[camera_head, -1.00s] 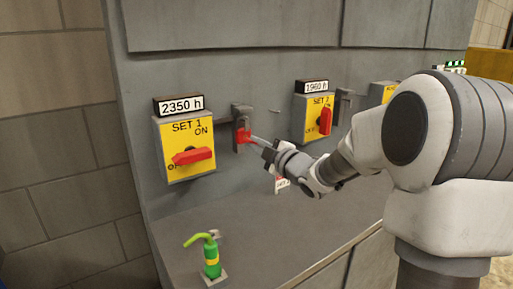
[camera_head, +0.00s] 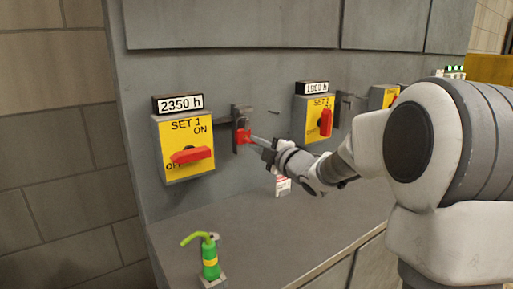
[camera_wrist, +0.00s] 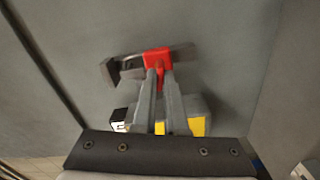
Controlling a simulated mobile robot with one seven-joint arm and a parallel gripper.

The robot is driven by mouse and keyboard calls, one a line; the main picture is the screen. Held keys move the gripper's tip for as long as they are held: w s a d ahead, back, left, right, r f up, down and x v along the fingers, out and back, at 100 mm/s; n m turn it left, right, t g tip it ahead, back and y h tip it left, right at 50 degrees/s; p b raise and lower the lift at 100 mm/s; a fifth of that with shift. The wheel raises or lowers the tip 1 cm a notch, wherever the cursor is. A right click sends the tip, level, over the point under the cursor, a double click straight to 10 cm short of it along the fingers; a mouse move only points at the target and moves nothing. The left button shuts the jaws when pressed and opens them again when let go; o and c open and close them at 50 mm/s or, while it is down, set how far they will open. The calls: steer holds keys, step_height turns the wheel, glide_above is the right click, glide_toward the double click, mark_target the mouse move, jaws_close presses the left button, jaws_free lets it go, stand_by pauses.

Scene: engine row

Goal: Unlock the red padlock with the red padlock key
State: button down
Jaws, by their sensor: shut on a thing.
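The red padlock (camera_head: 243,136) hangs at a dark bracket on the grey panel, right of the SET 1 box. In the wrist view the padlock (camera_wrist: 157,56) shows as a red block just beyond my fingertips, in front of the bracket (camera_wrist: 182,53). My gripper (camera_head: 252,139) reaches in from the right and its tips are at the padlock. In the wrist view my gripper (camera_wrist: 160,74) is nearly closed, with a narrow strip of red between the fingers. This looks like the red padlock key (camera_wrist: 160,80), mostly hidden by the fingers. I cannot tell how deep it sits in the padlock.
The yellow SET 1 box (camera_head: 172,136) has a red handle (camera_head: 191,155). The SET 2 box (camera_head: 311,111) is to the right. A green extinguisher-like object (camera_head: 210,260) stands on the bench. A white-and-red tag (camera_head: 283,186) is below my gripper. The bench middle is clear.

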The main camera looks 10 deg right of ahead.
steer(key=shift+f+n+b, duration=0.1)
steer(key=shift+n+b, duration=2.5)
steer(key=shift+b, duration=0.9)
steer(key=shift+n+b, duration=1)
steer(key=shift+b, duration=0.15)
steer(key=shift+f+b, duration=0.9)
steer(key=shift+b, duration=0.05)
steer(key=shift+s, duration=0.15)
steer(key=shift+v, duration=2.35)
steer(key=shift+s, duration=0.1)
